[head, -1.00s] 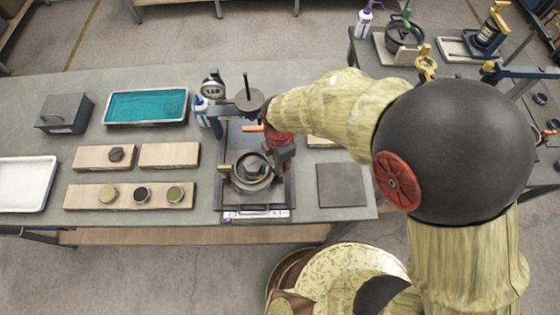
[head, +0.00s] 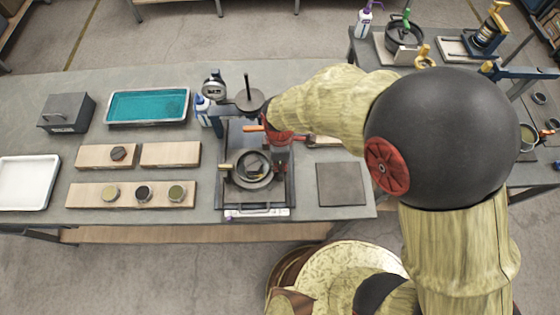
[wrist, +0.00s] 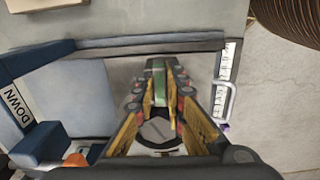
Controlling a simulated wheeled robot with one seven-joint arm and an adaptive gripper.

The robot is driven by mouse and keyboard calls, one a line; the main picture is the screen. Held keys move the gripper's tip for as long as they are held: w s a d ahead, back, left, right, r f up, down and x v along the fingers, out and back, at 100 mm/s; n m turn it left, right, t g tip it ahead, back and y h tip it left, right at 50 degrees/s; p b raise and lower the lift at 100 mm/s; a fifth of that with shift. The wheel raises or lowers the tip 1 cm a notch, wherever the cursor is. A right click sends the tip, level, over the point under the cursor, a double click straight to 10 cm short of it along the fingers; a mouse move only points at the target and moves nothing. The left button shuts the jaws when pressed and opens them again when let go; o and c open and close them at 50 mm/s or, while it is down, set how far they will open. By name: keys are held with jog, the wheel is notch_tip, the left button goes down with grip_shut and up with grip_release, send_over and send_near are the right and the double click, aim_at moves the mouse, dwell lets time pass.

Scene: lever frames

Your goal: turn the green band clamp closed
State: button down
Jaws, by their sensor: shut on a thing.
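A narrow green strip, which I take to be the green band clamp (wrist: 159,86), shows between the fingers in the wrist view. My gripper (wrist: 158,72) is shut on it, with yellow-padded fingers on either side. The fingers hide most of the clamp, and I cannot tell how far it is turned. In the head view my gripper (head: 281,164) reaches down at the right side of a round dark metal vessel (head: 252,170) on the fixture. No green on the clamp can be made out there.
The fixture base (head: 256,200) stands near the bench's front edge. Behind it is a dark upright with a round plate (head: 249,100). A blue lever marked DOWN (wrist: 20,115) is close at the left in the wrist view. A bare grey plate (head: 341,184) lies to the right.

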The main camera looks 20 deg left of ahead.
jog(key=c, duration=2.1)
grip_release()
notch_tip(320, 180, up, 12)
